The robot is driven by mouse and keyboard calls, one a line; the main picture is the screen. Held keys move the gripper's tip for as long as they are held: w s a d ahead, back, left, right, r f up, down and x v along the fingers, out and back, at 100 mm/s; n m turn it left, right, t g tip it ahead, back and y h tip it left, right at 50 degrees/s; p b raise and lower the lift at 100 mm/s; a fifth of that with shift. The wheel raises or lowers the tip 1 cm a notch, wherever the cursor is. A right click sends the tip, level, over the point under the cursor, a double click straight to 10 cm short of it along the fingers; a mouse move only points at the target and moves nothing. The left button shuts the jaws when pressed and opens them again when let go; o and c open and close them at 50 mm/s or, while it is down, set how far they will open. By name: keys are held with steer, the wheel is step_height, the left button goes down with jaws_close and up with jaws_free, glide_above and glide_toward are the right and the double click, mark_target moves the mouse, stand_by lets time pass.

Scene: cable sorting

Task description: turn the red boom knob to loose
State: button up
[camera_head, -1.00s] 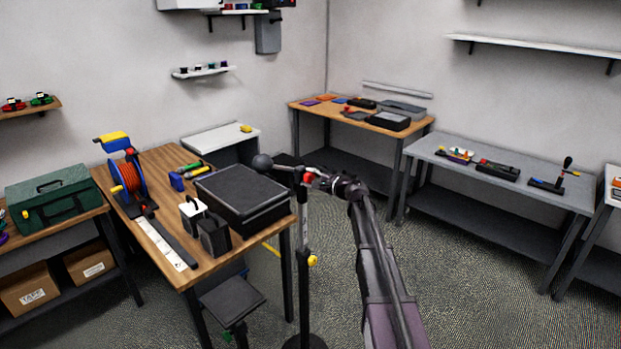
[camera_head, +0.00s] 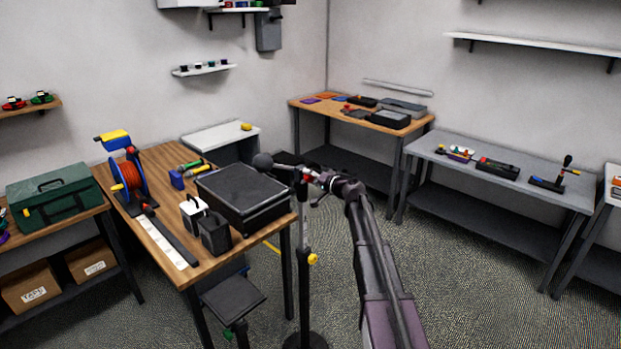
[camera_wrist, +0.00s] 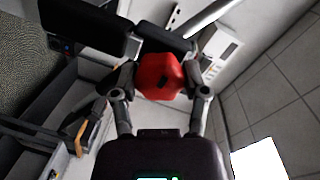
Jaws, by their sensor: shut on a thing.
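The red boom knob (camera_wrist: 160,76) is in the middle of the wrist view, with a small dark mark on its face. My gripper (camera_wrist: 158,88) has a finger on either side of the knob and is shut on it. In the head view my gripper (camera_head: 322,180) is at the top of a dark upright stand (camera_head: 304,228). Only a little red shows there, since the gripper covers most of the knob. I cannot read whether the knob is loose or tight.
A yellow knob (camera_head: 312,259) sits lower on the stand. Left of the stand, a wooden table (camera_head: 160,225) holds a black case (camera_head: 243,193), a cable reel (camera_head: 130,175) and small tools. A grey bench (camera_head: 430,150) stands at the right. Open floor lies between.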

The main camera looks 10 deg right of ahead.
steer(key=shift+w, duration=0.1)
stand_by(0.4)
steer(key=o, duration=1.1)
steer(key=shift+o, duration=0.2)
